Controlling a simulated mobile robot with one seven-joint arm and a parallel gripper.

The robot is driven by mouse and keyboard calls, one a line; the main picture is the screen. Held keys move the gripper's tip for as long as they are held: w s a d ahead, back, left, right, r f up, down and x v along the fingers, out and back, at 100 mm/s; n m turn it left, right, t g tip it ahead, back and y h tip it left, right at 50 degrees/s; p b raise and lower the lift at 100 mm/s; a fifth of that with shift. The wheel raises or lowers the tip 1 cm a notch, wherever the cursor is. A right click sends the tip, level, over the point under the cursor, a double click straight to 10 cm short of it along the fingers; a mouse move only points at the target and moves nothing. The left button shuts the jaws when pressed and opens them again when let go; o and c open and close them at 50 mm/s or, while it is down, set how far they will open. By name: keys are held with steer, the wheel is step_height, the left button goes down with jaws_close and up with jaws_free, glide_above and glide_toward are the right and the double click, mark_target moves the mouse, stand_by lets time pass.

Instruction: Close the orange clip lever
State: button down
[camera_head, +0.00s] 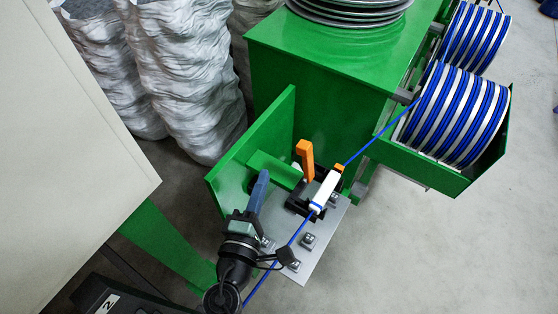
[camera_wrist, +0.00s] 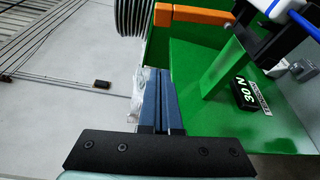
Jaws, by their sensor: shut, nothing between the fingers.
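The orange clip lever (camera_head: 305,160) stands upright on a black clip base (camera_head: 298,206) on the grey metal plate. In the wrist view the lever (camera_wrist: 195,15) lies across the top, beyond my fingertips. A white block (camera_head: 324,190) sits beside it, and the blue cable (camera_head: 368,141) runs along it. My gripper (camera_head: 262,176) is to the left of the lever and apart from it. Its blue fingers (camera_wrist: 157,75) are together with nothing between them. The wrist view shows only part of the black clip and cable (camera_wrist: 305,24) at the upper right.
A green upright panel (camera_head: 250,150) and a green block (camera_head: 275,169) stand close to my fingers. Grey bolts (camera_head: 308,241) sit on the plate (camera_head: 322,250). Blue cable spools (camera_head: 455,112) are at the right.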

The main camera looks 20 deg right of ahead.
mark_target(306, 162)
steer(key=w+d+p, duration=0.4)
steer(key=w+d, duration=0.1)
steer(key=d, duration=0.2)
steer(key=shift+d, duration=0.35)
steer(key=shift+d+b, duration=0.1)
steer(key=shift+b, duration=0.5)
